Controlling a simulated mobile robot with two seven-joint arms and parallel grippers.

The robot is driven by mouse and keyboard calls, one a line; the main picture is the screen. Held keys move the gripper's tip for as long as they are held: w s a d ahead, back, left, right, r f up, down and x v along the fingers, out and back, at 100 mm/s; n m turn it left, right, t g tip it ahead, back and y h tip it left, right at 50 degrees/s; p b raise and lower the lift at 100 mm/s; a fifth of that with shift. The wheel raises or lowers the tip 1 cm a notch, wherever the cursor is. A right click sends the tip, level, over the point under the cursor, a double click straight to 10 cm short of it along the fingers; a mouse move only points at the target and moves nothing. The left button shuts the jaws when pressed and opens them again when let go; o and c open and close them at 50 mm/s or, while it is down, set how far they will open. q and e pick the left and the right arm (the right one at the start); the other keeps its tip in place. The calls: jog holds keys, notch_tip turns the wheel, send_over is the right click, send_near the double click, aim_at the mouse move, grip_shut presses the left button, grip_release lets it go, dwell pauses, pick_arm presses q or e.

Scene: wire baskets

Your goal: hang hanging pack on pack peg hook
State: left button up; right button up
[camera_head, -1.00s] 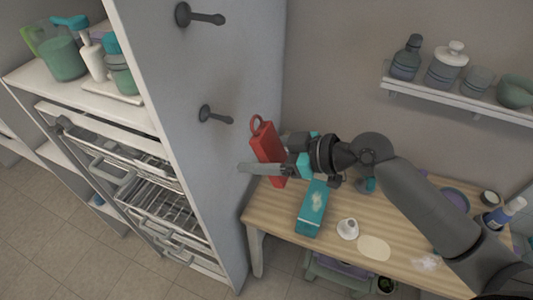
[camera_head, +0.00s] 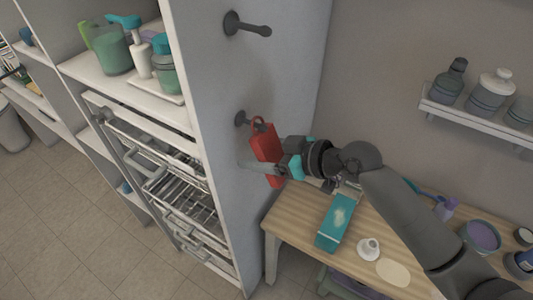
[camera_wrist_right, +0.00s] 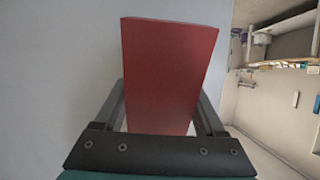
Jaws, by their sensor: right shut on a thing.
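The hanging pack (camera_head: 265,150) is a flat red block with a ring at its top, held upright beside the cabinet's grey side panel. My right gripper (camera_head: 262,168) is shut on it; the pack also fills the middle of the right wrist view (camera_wrist_right: 168,75) between the fingers. The lower peg hook (camera_head: 241,119) is dark and sticks out of the panel right at the pack's ring. The ring overlaps the peg's tip in the head view; I cannot tell whether the peg passes through it. A second peg (camera_head: 245,26) is higher on the panel. My left gripper is not in view.
A wooden table (camera_head: 290,213) below right carries a teal box (camera_head: 337,220), a small white item (camera_head: 368,248) and bowls. A wall shelf (camera_head: 470,122) with jars is at right. The cabinet has wire baskets (camera_head: 185,195) at left.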

aim_at(276, 155)
jog(key=shift+w+a+b, duration=0.3)
jog(key=shift+a, duration=0.1)
jog(key=shift+f, duration=0.15)
jog(key=o, duration=1.4)
jog(key=shift+c, duration=0.2)
jog(key=shift+f, duration=0.1)
jog(key=shift+c, duration=1.4)
jog(key=shift+s+d, duration=0.1)
jog(key=shift+d, duration=0.05)
jog(key=shift+p+v, duration=0.6)
jog(key=shift+v, duration=1.5)
